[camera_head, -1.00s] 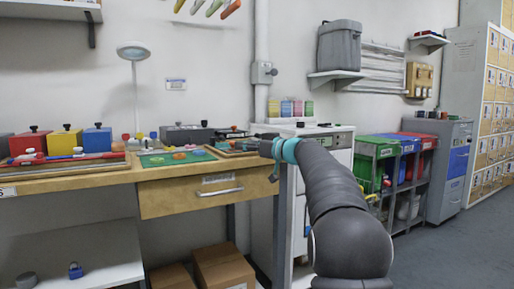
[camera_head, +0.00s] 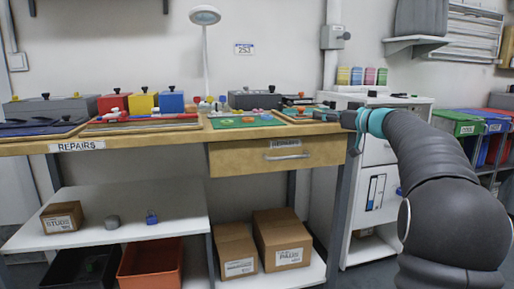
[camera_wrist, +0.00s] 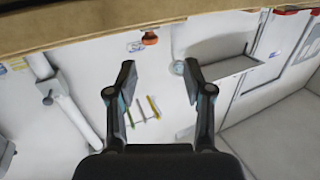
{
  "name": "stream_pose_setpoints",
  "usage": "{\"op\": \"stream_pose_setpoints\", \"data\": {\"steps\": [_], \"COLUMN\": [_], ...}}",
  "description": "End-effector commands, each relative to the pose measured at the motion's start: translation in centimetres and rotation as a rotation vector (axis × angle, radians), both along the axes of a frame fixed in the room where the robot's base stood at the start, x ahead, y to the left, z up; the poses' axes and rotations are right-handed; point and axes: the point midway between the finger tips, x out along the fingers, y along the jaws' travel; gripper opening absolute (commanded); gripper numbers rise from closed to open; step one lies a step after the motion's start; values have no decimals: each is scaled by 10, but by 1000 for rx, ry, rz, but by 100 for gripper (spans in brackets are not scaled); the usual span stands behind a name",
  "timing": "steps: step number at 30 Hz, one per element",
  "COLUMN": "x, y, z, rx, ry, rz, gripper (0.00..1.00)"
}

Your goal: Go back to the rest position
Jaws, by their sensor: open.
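My gripper (camera_wrist: 160,90) is open and empty in the wrist view, with its two dark fingers spread apart. Between and beyond them are only wall and distant fittings. In the head view my arm reaches in from the right, and its end, with a teal band, is near the right end of the wooden repairs bench (camera_head: 140,142). A wooden edge (camera_wrist: 90,25) runs across the top of the wrist view.
On the bench are red (camera_head: 114,103), yellow (camera_head: 142,103) and blue (camera_head: 171,102) boxes, a green mat (camera_head: 232,123) and a lamp (camera_head: 206,16). A white cabinet (camera_head: 372,185) stands right of the bench. Cardboard boxes (camera_head: 281,240) and an orange bin (camera_head: 150,262) sit below.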

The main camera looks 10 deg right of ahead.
Motion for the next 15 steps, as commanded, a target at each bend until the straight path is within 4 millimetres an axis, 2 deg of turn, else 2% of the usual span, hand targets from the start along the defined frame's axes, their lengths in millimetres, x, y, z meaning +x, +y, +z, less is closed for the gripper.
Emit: {"op": "stream_pose_setpoints", "data": {"steps": [1, 5, 9, 15], "x": [-8, -39, -89, -172], "y": [12, 55, 102, 150], "z": [3, -5, -25, -62], "rx": [-3, -7, -21, -59], "ry": [27, 169, 358, 603], "rz": [9, 33, 36, -6], "gripper": [52, 52, 52, 52]}}
